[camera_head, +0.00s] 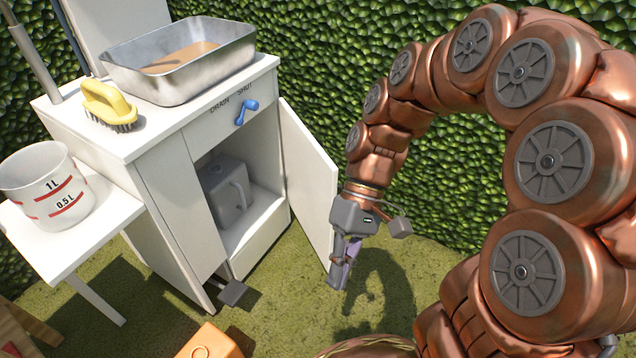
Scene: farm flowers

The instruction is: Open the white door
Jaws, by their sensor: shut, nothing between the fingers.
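The white door (308,176) stands swung outward on the right side of the white cabinet (172,205). The cabinet opening shows a grey jug-like container (228,190) with a handle inside. My gripper (341,273) points down just right of the door's free edge, near its lower part. It is shut and holds nothing. I cannot tell whether its fingers touch the door.
A metal basin (180,85), a yellow brush (108,106) and a blue valve handle (246,111) are on the cabinet. A measuring cup (45,188) stands on a side table (70,243). A grey pedal (232,291) juts out below. An orange object (208,342) is in front. A green hedge (330,60) stands behind.

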